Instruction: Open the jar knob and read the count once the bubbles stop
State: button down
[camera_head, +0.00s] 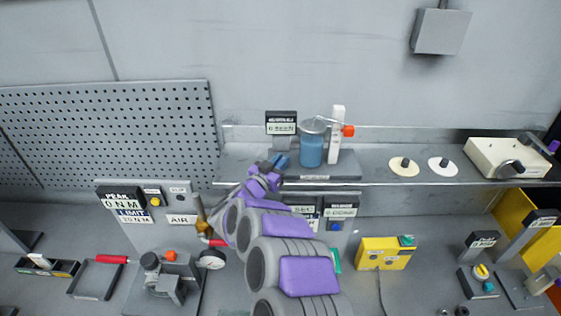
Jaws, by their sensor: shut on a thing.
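A jar of blue liquid (311,150) with a grey lid stands upright on the back shelf. A white upright piece (336,135) with an orange knob (348,131) stands just right of it. A black-framed counter display (281,123) is left of the jar; its digits are too small to read surely. My gripper (272,166) is at the shelf's front edge, left of and below the jar. I cannot make out bubbles in the jar.
My arm covers part of the panel below the shelf. Two round discs (404,166) and a cream box with a black knob (508,158) sit on the shelf to the right. A gauge (211,259) and a yellow box (384,253) are on the lower bench.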

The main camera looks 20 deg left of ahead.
jog(key=shift+a, duration=0.1)
jog(key=c, duration=1.4)
grip_release()
jog(key=shift+f, duration=0.1)
jog(key=shift+o, duration=1.3)
jog(key=shift+a, duration=0.15)
jog(key=b+v, duration=0.2)
jog(key=v, duration=1.5)
jog(key=shift+b, duration=0.4)
jog(key=shift+s, duration=0.1)
jog(key=shift+c, duration=0.3)
